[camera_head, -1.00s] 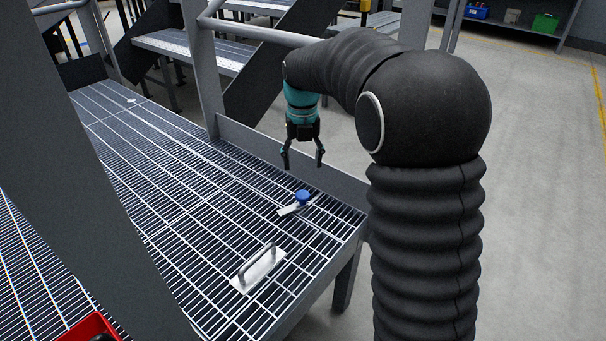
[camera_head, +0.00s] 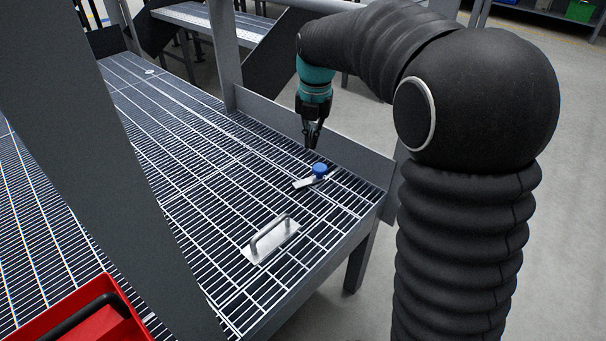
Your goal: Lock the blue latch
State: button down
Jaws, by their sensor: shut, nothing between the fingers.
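The blue latch (camera_head: 320,170) is a small round blue knob on a pale flat metal plate, lying on the grating near the right edge of the catwalk. My gripper (camera_head: 312,146) points down just above and slightly behind the blue knob. Its dark fingers are shut together with nothing between them. The fingertips look close to the knob, but I cannot tell whether they touch it. The latch's plate is in view on both sides of the knob.
A metal plate with a grey handle (camera_head: 270,238) sits on the grating in front of the latch. A red box (camera_head: 82,318) is at the lower left. A grey post (camera_head: 75,150) crosses the left side. A grey kickboard (camera_head: 345,154) runs behind the latch.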

aim_at(293, 170)
jog(key=w+a+f+m+t+b, duration=0.1)
jog(key=f+m, duration=0.3)
jog(key=m, duration=0.5)
jog(key=w+a+f+m+b, duration=0.1)
jog(key=f+m, duration=0.3)
jog(key=m, duration=0.5)
jog(key=w+a+f+m+t+y, duration=0.1)
jog(key=w+a+f+m, duration=0.1)
jog(key=m, duration=0.8)
jog(key=shift+w+f+t+b, duration=0.2)
jog(key=shift+w+f, duration=0.1)
jog(key=shift+f, duration=0.2)
jog(key=shift+w+f+t+b, duration=0.1)
jog(key=shift+w+f+b, duration=0.15)
jog(key=shift+f, duration=0.25)
jog(key=shift+s+d+r, duration=0.1)
jog(key=shift+s+d, duration=0.35)
jog(key=shift+s, duration=0.45)
jog(key=shift+s+d+r, duration=0.1)
jog(key=shift+s+d, duration=0.3)
jog(key=shift+s, duration=0.45)
